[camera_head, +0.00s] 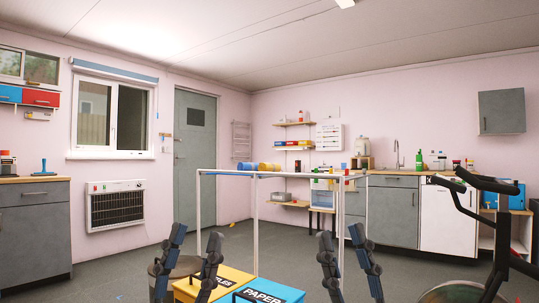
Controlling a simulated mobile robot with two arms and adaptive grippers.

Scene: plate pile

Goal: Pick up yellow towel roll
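A yellow towel roll (265,166) lies on a white-framed table (226,172) in the middle of the head view, between blue rolls. The table top is seen nearly edge-on, so I cannot tell how much of the roll is hidden. My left gripper (197,232) points up at the lower left of centre, its two dark fingers apart and empty. My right gripper (340,232) points up at the lower right of centre, also spread and empty. Both appear nearer to me than the roll and apart from it.
Yellow and blue bins (262,288), one labelled PAPER, stand low between my grippers. A grey round bin (158,283) is behind my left gripper. An exercise bike (492,235) stands at the right. Grey cabinets (393,212) line the back wall. Floor is clear at left.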

